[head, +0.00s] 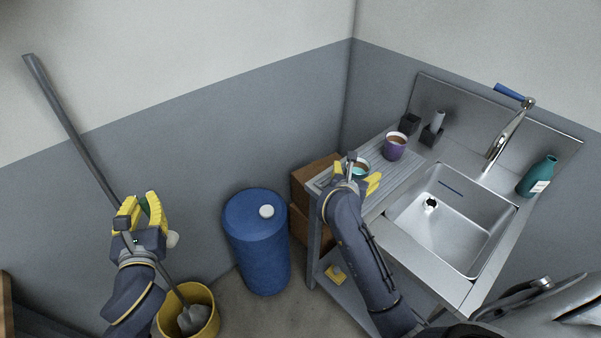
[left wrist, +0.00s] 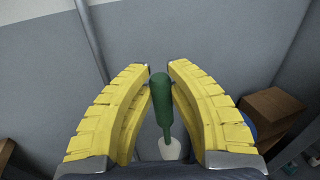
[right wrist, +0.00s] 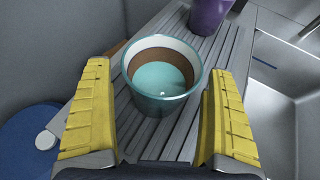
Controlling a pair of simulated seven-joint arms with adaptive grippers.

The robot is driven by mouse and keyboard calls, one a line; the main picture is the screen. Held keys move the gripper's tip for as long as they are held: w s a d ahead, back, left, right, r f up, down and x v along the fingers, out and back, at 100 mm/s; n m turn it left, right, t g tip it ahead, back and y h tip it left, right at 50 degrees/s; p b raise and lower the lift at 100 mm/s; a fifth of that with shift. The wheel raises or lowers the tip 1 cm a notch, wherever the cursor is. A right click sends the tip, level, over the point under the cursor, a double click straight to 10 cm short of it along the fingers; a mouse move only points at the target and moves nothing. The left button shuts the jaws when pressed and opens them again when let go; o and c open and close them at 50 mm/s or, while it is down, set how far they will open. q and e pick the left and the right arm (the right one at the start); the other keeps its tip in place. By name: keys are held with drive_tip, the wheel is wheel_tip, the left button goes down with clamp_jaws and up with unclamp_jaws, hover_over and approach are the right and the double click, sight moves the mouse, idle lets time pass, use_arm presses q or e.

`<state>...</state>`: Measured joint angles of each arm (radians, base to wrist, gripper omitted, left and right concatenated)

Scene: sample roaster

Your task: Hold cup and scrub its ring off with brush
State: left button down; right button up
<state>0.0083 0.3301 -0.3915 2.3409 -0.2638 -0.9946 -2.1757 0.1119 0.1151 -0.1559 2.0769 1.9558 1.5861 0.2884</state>
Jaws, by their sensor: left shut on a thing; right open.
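My left gripper (head: 140,206) is shut on the green handle of a brush (left wrist: 161,98), raised in the air at the left of the head view. The brush's pale head (head: 172,240) sticks out below the fingers. A teal cup (right wrist: 160,103) stands upright on the ribbed drainboard. A brown ring runs around its inner wall above a pale teal bottom. My right gripper (right wrist: 160,110) is open, its yellow fingers on either side of the cup with gaps. In the head view the gripper partly hides the cup (head: 361,166).
A purple cup (head: 396,147) stands farther back on the drainboard (head: 375,180). The steel sink (head: 450,225) is empty, with a faucet (head: 505,135) and teal bottle (head: 538,176) behind. A blue drum (head: 258,245) and a yellow bucket (head: 205,300) with a mop stand on the floor.

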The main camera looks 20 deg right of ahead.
drive_tip(key=shift+w+d+f, duration=0.15)
drive_tip(key=shift+w+d, duration=0.1)
drive_tip(key=shift+w, duration=0.05)
drive_tip(key=c, duration=1.5)
drive_tip(key=shift+c, duration=0.2)
idle(0.3)
drive_tip(key=o, duration=1.5)
